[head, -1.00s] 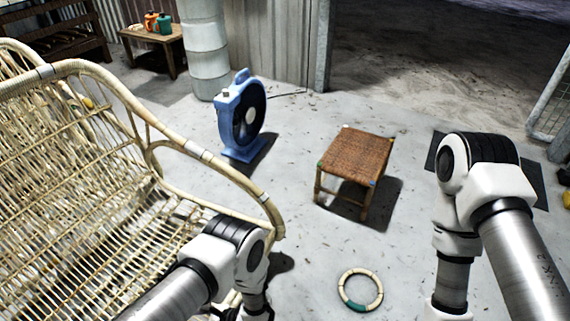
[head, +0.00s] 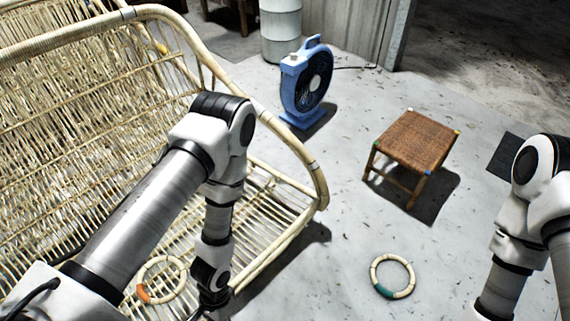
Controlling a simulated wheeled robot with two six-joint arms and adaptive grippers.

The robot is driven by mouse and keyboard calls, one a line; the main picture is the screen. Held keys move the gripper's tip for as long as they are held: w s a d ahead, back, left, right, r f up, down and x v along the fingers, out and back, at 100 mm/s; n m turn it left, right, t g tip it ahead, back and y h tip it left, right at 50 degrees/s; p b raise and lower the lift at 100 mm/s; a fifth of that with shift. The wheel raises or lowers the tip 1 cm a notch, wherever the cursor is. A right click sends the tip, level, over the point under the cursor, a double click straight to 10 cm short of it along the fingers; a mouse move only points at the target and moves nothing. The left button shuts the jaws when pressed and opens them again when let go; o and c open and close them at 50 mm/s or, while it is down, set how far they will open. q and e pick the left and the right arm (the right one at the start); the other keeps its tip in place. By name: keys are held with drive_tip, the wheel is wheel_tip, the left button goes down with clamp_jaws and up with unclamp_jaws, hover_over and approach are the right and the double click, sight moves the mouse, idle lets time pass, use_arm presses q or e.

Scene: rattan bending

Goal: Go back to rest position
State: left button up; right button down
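My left arm reaches over a rattan sofa (head: 100,100) on the left and bends down. Its lowest visible part is a dark wrist joint near the bottom edge, and the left gripper is not visible. A pale rattan ring with an orange section (head: 143,293) shows just left of that wrist, over the sofa's slatted seat. I cannot tell whether it touches the seat. My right arm comes in at the right edge and bends down, with its gripper out of frame. A second pale ring with a green section (head: 384,291) lies flat on the floor between the arms.
A blue fan (head: 290,100) stands behind the sofa's curved armrest. A woven stool (head: 412,140) stands right of centre, with a dark mat (head: 503,155) beyond it. A pale drum (head: 281,30) is at the back. The floor around the green-marked ring is clear.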

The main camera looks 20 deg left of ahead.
use_arm(q)
drive_tip(key=w+a+r+n+t, duration=0.3)
drive_tip(key=r+n+t, duration=0.1)
drive_tip(key=r, duration=0.1)
wheel_tip(320, 180, down, 11)
drive_tip(key=b, duration=1.1)
wheel_tip(320, 180, up, 39)
drive_tip(key=p, duration=3.9)
drive_tip(key=shift+r+y, duration=0.15)
drive_tip(key=shift+y, duration=0.15)
